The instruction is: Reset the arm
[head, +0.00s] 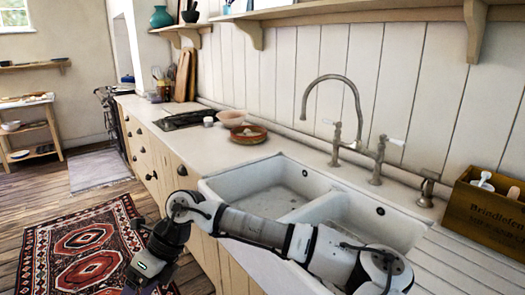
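My arm (262,230) reaches from the bottom right across the front of the white double sink (262,192). Its wrist bends down at the left. My gripper (148,268) hangs in front of the wooden cabinets, above the floor by the patterned rug. It shows as a dark shape at the lower left; its fingers cannot be made out clearly, so I cannot tell whether it is open or shut. No held object is visible.
A curved tap (340,110) rises behind the sink. A wooden box (487,215) stands at right. A brown dish (248,134) and a pink bowl (231,118) sit on the counter (175,140). A red rug (85,245) lies on open floor at left.

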